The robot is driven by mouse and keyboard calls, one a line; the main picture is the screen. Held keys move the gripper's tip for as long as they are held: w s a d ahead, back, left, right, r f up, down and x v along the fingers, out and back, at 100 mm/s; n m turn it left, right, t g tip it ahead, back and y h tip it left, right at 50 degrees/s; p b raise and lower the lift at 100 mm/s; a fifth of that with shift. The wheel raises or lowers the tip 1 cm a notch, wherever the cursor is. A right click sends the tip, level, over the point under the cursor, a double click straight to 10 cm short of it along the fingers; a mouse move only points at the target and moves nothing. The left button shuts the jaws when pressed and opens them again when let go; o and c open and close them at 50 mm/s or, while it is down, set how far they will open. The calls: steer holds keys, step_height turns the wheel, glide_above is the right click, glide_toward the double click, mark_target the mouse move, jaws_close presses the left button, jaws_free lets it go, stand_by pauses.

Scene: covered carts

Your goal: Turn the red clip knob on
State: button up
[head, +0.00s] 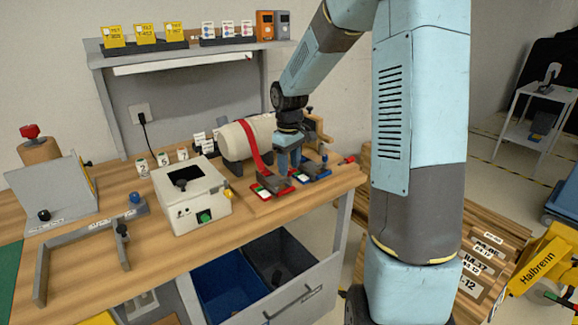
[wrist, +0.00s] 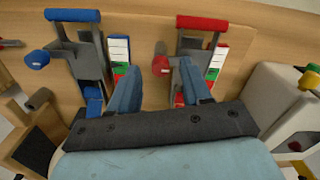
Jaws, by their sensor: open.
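The red clip (wrist: 202,23) has a red bar, a grey body and a round red knob (wrist: 161,66) on its left side in the wrist view. In the head view the red clip (head: 262,191) lies on the worktable, with its knob not clearly visible. My gripper (wrist: 160,68) is open, its two blue fingers apart. The red knob shows between the fingertips in the wrist view; I cannot tell whether they touch it. In the head view my gripper (head: 289,158) points down over the clips.
A blue clip (wrist: 73,16) with a blue knob (wrist: 37,59) stands beside the red one. A white box (head: 190,195) with a green button and a cream cylinder with a red strap (head: 238,137) are close by. Blue and grey bins (head: 219,296) sit below the tabletop.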

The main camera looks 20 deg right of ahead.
steer(key=shift+f, duration=0.4)
jaws_close()
